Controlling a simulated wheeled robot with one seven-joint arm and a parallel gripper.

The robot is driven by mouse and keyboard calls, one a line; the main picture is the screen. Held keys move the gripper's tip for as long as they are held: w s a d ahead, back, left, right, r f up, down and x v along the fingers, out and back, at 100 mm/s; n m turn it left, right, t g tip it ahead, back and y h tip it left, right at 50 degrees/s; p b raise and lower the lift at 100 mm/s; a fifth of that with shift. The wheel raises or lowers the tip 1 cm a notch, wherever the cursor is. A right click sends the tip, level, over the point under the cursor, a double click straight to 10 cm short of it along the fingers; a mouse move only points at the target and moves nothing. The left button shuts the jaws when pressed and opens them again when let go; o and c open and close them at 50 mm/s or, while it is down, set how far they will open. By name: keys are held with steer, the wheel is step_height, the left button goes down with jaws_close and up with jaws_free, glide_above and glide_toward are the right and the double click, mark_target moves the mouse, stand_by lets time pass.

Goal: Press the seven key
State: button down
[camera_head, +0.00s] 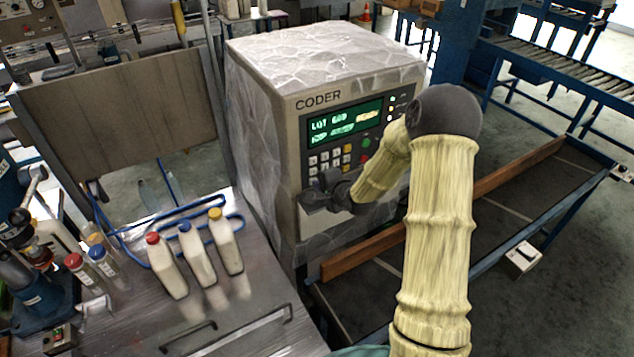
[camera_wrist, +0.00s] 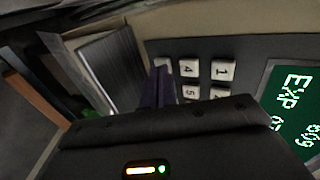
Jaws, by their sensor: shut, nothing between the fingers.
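The coder (camera_head: 335,82) is a grey marbled cabinet with a green display (camera_head: 345,122) and a keypad (camera_head: 325,161) of white keys below it. My gripper (camera_head: 310,187) is shut and empty, at the lower left of the keypad, covering its lower keys. In the wrist view the keys appear turned: the one key (camera_wrist: 224,70), then the four key (camera_wrist: 190,69), then a partly covered key (camera_wrist: 162,63) in the seven key's place, its label unreadable. My gripper's purple fingertips (camera_wrist: 160,84) lie over that key's edge. I cannot tell whether they touch it.
Three white bottles (camera_head: 198,258) with red, blue and yellow caps stand on the metal table (camera_head: 255,290) left of the coder. A conveyor with a brown side rail (camera_head: 365,257) runs at the right. Yellow, red and green buttons (camera_head: 366,142) sit beside the keypad.

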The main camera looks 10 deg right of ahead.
steer(key=b+v, duration=0.2)
steer(key=v, duration=0.9)
steer(key=shift+s+d+f, duration=0.2)
steer(key=shift+s+d, duration=0.1)
steer(key=shift+s, duration=0.1)
steer(key=shift+a, duration=0.1)
steer(key=shift+s, duration=0.15)
steer(key=s+a+f+n+g+h+b, duration=0.1)
steer(key=s+a+n+g+h+b, duration=0.1)
steer(key=s+n+g, duration=0.6)
steer(key=s+a+n+h, duration=0.1)
steer(key=s+n, duration=0.5)
steer(key=s, duration=0.6)
steer(key=shift+a+g+h, duration=0.15)
steer(key=shift+g+h, duration=0.25)
